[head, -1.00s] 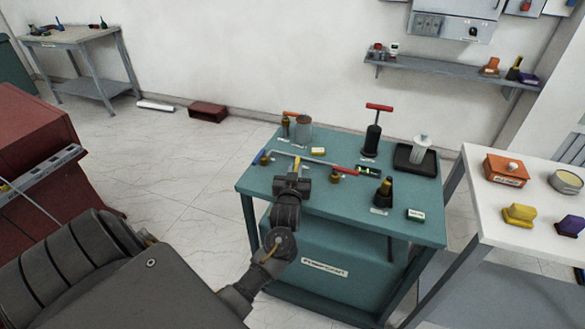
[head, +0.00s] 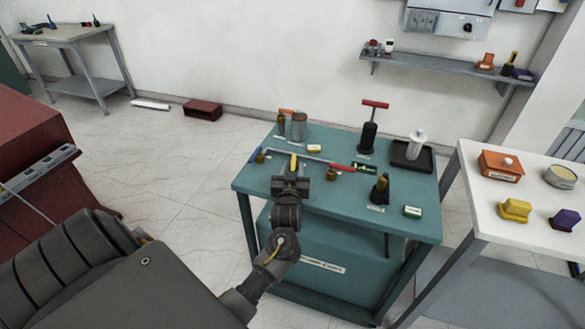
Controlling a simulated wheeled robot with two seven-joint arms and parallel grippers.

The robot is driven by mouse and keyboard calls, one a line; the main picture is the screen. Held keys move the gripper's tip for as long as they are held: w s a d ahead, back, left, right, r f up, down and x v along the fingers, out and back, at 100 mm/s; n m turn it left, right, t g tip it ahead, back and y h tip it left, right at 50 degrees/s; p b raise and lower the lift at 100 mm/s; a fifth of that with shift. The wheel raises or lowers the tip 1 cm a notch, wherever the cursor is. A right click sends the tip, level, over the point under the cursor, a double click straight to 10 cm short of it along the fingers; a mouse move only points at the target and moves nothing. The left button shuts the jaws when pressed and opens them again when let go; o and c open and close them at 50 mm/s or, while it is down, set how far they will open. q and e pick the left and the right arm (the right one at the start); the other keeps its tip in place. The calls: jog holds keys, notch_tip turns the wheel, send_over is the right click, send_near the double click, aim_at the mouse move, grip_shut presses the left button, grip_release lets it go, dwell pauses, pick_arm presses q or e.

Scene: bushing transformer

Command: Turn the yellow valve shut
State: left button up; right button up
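A thin grey pipe (head: 315,157) runs across the teal table with a blue, a yellow and a red lever along it. The yellow valve handle (head: 293,162) is a short bar pointing away from me, across the pipe. My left gripper (head: 291,178) is at the near side of the yellow handle, lined up with it. Its fingertips and the valve body are largely hidden behind the gripper, so I cannot tell whether it grips the handle. The red lever (head: 342,168) lies along the pipe to the right, and the blue lever (head: 254,154) is at the left end. My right gripper is not in view.
The teal table (head: 345,215) also holds a metal can (head: 299,126), a black pump with a red T-handle (head: 369,130), a black tray (head: 398,160) and a dark bottle (head: 380,189). A white table (head: 470,205) with coloured items stands close on the right.

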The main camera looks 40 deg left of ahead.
pick_arm(q)
jog(key=b+v, duration=0.1)
jog(key=v, duration=0.9)
jog(key=shift+d, duration=0.1)
